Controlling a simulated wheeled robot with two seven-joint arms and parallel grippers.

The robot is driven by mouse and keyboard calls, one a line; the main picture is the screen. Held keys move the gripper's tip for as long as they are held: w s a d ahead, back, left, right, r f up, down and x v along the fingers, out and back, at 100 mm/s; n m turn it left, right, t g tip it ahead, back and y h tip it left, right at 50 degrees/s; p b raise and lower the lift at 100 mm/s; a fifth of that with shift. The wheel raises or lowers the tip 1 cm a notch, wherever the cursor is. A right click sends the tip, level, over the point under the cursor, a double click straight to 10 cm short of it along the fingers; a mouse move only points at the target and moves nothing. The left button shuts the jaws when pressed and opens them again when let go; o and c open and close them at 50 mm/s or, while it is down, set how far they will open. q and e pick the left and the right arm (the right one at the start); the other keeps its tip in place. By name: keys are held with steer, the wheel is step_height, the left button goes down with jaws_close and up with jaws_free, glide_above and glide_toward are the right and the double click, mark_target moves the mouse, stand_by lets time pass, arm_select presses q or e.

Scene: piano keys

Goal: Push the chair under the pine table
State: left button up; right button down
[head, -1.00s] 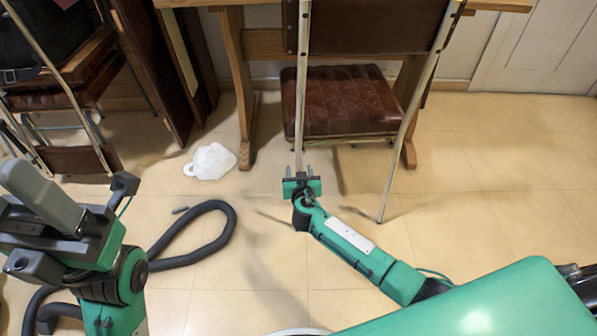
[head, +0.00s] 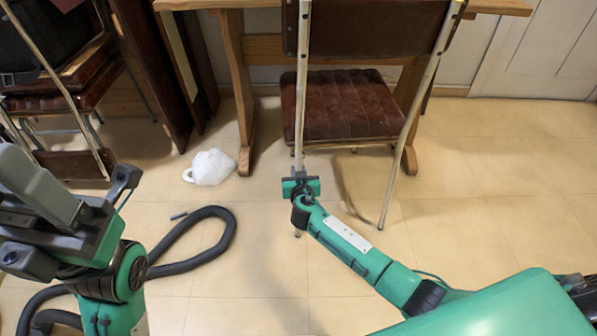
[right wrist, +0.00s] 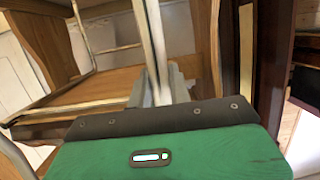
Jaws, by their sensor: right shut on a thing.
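The chair has a dark brown seat (head: 345,105), a backrest (head: 375,28) and pale metal legs. It stands upright with its back towards me, its seat between the legs of the pine table (head: 237,90). The backrest hides part of the table. My right gripper (head: 299,176) is shut on the chair's left rear leg (head: 300,110), low above the floor. In the right wrist view, that pale leg (right wrist: 152,45) runs between the grey fingers (right wrist: 160,88). My left gripper (head: 35,185) is at the left, away from the chair; its fingertips are not clear.
A white bag (head: 210,167) lies on the floor left of the table leg. A black hose (head: 225,235) curls on the floor near my left arm. Stacked chairs (head: 75,100) and dark boards (head: 155,75) stand at the left. Floor on the right is clear.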

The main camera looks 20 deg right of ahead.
steer(key=shift+w+d+b, duration=0.2)
steer(key=shift+w+b, duration=0.15)
steer(key=shift+w, duration=0.15)
steer(key=w+d+b, duration=0.3)
steer(key=w+b, duration=0.1)
steer(key=w, duration=0.3)
steer(key=shift+w+r, duration=0.15)
steer(key=shift+w, duration=0.05)
steer(key=c, duration=1)
jaws_free()
steer(key=shift+s+a, duration=0.1)
steer(key=s+a+p, duration=0.2)
steer(key=s, duration=0.8)
